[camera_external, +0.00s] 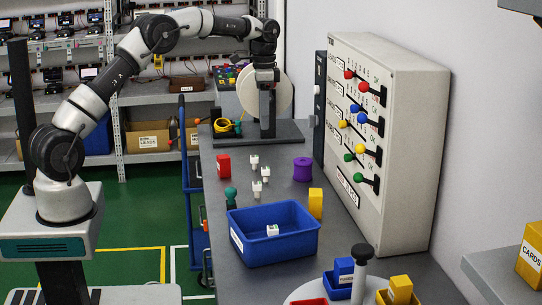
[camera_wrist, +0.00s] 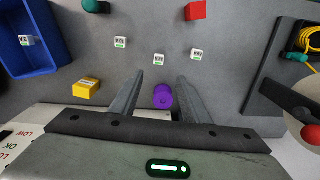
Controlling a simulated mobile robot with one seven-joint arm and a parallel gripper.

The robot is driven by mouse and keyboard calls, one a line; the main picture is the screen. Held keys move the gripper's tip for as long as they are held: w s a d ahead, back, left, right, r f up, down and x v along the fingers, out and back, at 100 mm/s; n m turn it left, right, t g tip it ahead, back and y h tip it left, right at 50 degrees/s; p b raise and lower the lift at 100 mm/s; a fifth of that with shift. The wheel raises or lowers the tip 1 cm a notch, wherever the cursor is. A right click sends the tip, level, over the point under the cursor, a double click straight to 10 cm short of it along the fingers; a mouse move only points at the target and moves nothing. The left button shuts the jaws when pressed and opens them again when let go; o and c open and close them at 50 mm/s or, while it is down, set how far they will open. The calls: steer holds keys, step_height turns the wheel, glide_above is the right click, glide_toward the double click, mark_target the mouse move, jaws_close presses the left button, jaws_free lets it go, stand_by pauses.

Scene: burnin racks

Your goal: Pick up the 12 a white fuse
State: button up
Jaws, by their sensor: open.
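Three small white fuses stand apart on the grey bench in the outside view: a back one (camera_external: 254,161), a right one (camera_external: 266,175) and a front one (camera_external: 257,188). In the wrist view they show as a left fuse (camera_wrist: 120,43), a middle fuse (camera_wrist: 159,59) and a right fuse (camera_wrist: 197,55), with labels too small to read. Another white fuse (camera_external: 272,230) lies in the blue bin (camera_external: 250,255). My gripper (camera_wrist: 159,79) is open and empty, high above the bench, its fingertips pointing towards the fuses; in the outside view it is hard to make out.
A purple cylinder (camera_external: 302,169), red block (camera_external: 223,166), teal piece (camera_external: 231,197) and yellow block (camera_external: 315,203) surround the fuses. A panel with coloured levers (camera_external: 385,140) stands at the right. A spool stand (camera_external: 285,131) with yellow cable is behind. Bare bench lies between these things.

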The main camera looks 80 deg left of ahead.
glide_above(266, 168)
steer(key=f, duration=1.1)
steer(key=shift+s+a, duration=0.15)
steer(key=shift+s, duration=0.05)
steer(key=shift+w+f, duration=0.15)
steer(key=shift+f, duration=3.05)
jaws_close()
